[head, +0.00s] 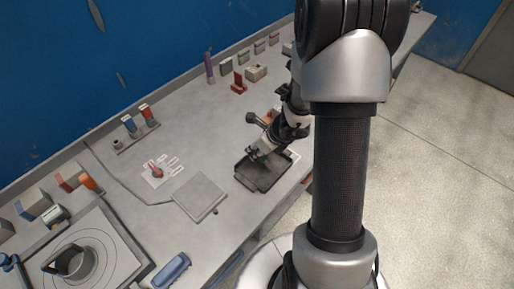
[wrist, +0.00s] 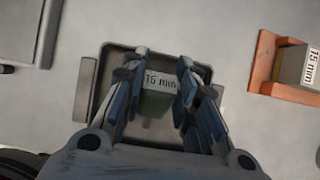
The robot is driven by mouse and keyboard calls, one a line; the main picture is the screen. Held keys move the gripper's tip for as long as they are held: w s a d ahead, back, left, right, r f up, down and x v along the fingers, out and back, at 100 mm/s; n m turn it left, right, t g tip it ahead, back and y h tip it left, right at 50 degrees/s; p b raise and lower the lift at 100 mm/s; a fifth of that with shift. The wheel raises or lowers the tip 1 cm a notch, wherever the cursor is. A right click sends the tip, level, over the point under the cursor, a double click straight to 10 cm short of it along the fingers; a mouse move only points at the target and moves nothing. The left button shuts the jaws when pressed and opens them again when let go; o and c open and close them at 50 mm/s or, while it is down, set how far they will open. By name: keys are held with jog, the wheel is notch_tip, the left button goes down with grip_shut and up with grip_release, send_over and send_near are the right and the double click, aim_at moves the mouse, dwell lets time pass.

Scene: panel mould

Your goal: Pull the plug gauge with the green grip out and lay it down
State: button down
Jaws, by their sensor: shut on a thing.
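My gripper (wrist: 157,95) is shut on the green-gripped plug gauge (wrist: 158,103), which shows between the fingers with a white label reading about "15 mm". Its lower part is hidden by the fingers and the gripper body. The gauge is over a dark shallow tray (wrist: 105,75); I cannot tell whether it touches the tray floor. In the head view my gripper (head: 254,153) is low over the same tray (head: 262,186) near the bench's front edge, and the gauge cannot be made out there. A rack (head: 137,140) at the left holds a blue-gripped gauge (head: 130,125) and a red-gripped gauge (head: 147,112).
An orange holder (wrist: 264,62) with a grey block labelled "15 mm" (wrist: 296,68) stands right of the tray. A flat grey plate (head: 200,197) and a small red-handled item (head: 157,171) lie to the left. Several small blocks line the back wall. My arm hides the bench's right part.

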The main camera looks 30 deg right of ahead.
jog(key=c, duration=1.2)
grip_release()
jog(key=v, duration=1.2)
jog(key=shift+a, duration=0.1)
